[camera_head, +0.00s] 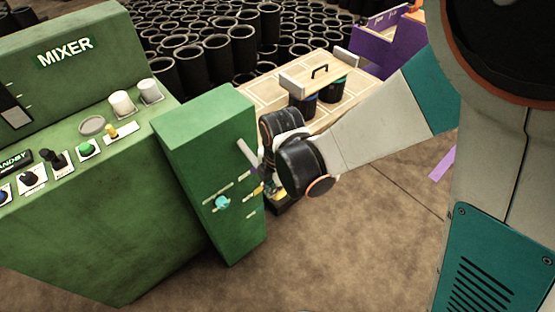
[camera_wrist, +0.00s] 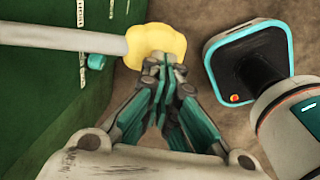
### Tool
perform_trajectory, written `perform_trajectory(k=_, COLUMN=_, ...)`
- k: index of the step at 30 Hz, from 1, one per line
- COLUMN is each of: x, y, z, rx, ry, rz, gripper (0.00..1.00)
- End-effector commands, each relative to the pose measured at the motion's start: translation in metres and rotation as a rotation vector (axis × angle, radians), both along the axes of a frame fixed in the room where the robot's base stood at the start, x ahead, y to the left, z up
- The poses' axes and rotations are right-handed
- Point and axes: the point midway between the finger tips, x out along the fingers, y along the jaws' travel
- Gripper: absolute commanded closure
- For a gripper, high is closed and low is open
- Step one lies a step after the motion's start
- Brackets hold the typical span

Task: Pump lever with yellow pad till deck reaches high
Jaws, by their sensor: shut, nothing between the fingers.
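In the wrist view, the yellow pad (camera_wrist: 168,37) sits on the end of a pale grey lever (camera_wrist: 60,38) that comes in from the left. My gripper (camera_wrist: 160,62) is shut and empty. Its fingertips overlap the pad's lower edge in the picture; I cannot tell whether they touch it. In the head view, my wrist hides most of the gripper, beside the green cabinet's (camera_head: 205,125) right side. A pale grey bar (camera_head: 247,158), perhaps the lever, shows there. Which surface is the deck, and its height, is unclear.
A teal knob (camera_head: 222,202) and slots mark the cabinet's front. The green mixer (camera_head: 60,90) stands left. A wooden-topped bench (camera_head: 345,103) carries a handled board (camera_head: 310,75) over dark sleeves. Many black sleeves (camera_head: 215,52) fill the back. Brown floor (camera_head: 370,230) lies open in front.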

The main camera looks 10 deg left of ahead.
Motion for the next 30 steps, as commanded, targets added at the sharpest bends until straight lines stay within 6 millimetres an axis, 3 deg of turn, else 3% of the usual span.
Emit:
perform_trajectory(k=3, x=0.001, y=0.002, z=-0.018, rx=-0.001, ry=0.001, rz=0.0, gripper=1.0)
perform_trajectory(k=10, x=0.004, y=0.005, z=-0.034, rx=-0.001, ry=0.001, rz=0.001, gripper=1.0)
perform_trajectory(k=30, x=0.005, y=0.007, z=-0.039, rx=-0.002, ry=0.003, rz=0.001, gripper=1.0)
